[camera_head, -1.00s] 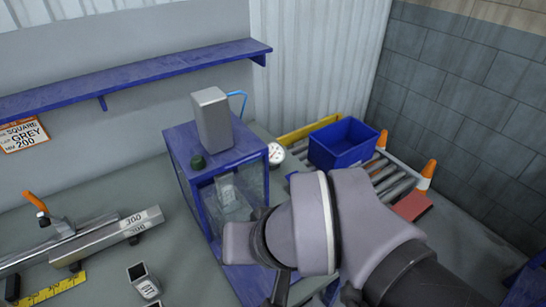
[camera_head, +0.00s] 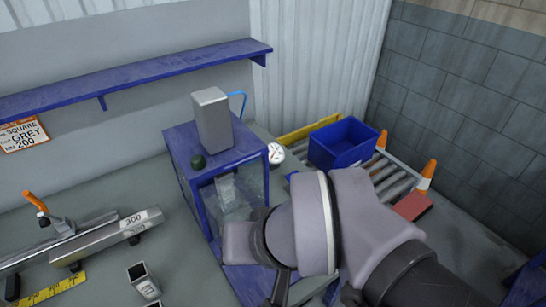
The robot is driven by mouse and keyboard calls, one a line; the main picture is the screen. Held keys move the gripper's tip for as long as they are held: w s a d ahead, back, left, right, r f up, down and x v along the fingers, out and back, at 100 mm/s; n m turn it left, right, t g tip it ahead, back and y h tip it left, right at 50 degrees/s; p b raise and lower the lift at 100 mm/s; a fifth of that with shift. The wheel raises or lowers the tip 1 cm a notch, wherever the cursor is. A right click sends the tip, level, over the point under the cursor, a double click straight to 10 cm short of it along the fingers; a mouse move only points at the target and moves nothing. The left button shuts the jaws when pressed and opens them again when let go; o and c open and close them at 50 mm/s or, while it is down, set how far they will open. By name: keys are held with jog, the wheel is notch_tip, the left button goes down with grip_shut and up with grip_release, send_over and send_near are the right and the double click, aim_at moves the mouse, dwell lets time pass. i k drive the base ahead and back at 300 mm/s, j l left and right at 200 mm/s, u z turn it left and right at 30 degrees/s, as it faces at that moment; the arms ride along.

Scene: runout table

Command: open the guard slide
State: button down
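The blue-framed machine housing (camera_head: 222,140) stands on the bench in the middle, with a grey box-shaped unit (camera_head: 212,119) and a dark green knob (camera_head: 198,161) on top. Its front opening has clear, see-through panels (camera_head: 232,192), and a pale part shows inside. I cannot tell which panel is the guard slide or how far it is open. My arm's grey wrist is in front of the housing's lower right and hides that part. Only a dark piece of my gripper (camera_head: 281,288) shows below the wrist. Its fingertips and any contact are hidden.
A blue crate (camera_head: 343,143) sits on a roller conveyor (camera_head: 388,174) at the right, near orange cones (camera_head: 426,178). A stop rail (camera_head: 105,236) with an orange-handled clamp and a short square tube (camera_head: 143,280) lie left. A blue shelf (camera_head: 135,78) runs above.

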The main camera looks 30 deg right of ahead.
aim_at(240, 210)
jog(key=k+j, duration=0.1)
jog(key=j, duration=0.35)
jog(key=k+j, duration=0.1)
jog(key=j, duration=0.35)
jog(key=k+j, duration=0.1)
jog(key=j, duration=0.35)
